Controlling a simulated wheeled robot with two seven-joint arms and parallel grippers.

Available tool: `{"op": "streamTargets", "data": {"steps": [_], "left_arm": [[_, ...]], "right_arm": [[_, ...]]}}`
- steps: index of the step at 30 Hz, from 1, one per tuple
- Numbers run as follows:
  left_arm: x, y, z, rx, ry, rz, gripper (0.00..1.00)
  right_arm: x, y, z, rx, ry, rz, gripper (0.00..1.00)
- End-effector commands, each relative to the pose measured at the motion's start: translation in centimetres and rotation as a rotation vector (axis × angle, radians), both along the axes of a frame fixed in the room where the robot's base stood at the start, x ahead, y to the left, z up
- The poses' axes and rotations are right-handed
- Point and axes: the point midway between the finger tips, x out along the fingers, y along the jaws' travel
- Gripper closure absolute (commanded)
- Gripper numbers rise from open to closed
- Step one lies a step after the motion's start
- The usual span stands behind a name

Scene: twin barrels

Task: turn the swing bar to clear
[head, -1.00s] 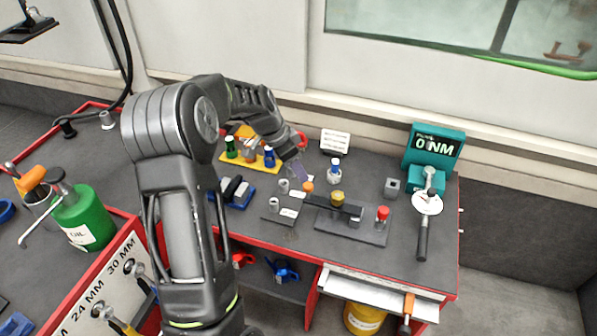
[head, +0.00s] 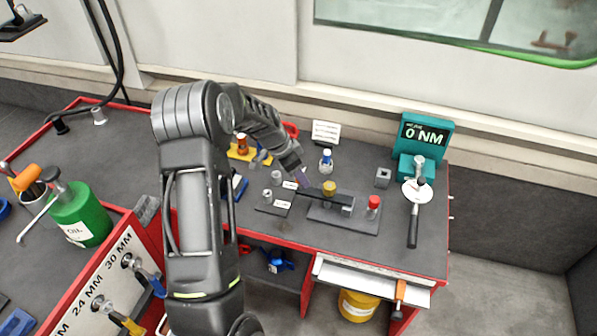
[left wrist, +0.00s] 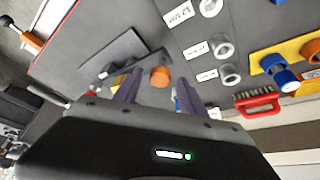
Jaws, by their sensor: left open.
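The dark swing bar (head: 339,197) lies across a grey base plate (head: 355,221), level with the yellow-topped barrel (head: 329,187). The red-topped barrel (head: 374,202) stands at the plate's right. The bar's orange knob (left wrist: 160,76) shows in the left wrist view; in the head view it is hidden by my gripper. My left gripper (head: 303,181) is at the bar's left end. In the left wrist view its fingers (left wrist: 158,80) are open, with the knob seen between their tips; I cannot tell whether they touch it. My right gripper is not in view.
Sockets (head: 267,194) on a small plate stand left of the bar. A small bottle (head: 326,160) stands behind it. A torque tester (head: 424,145) and a wrench (head: 413,228) are at the right.

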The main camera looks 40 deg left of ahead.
Motion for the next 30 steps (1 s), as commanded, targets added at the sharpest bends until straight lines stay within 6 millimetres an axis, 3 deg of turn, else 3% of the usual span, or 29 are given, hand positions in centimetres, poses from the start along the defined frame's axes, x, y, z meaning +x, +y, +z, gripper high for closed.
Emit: {"op": "streamTargets", "data": {"steps": [7, 25, 30], "left_arm": [[0.04, -0.01, -0.14, 0.000, 0.000, 0.001, 0.51], [0.02, -0.01, -0.11, 0.000, 0.000, 0.001, 1.00], [0.02, -0.01, -0.10, 0.000, 0.000, 0.001, 1.00]], "right_arm": [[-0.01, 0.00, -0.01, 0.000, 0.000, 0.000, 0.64], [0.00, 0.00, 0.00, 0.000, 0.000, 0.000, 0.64], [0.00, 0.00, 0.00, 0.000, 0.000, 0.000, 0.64]]}}
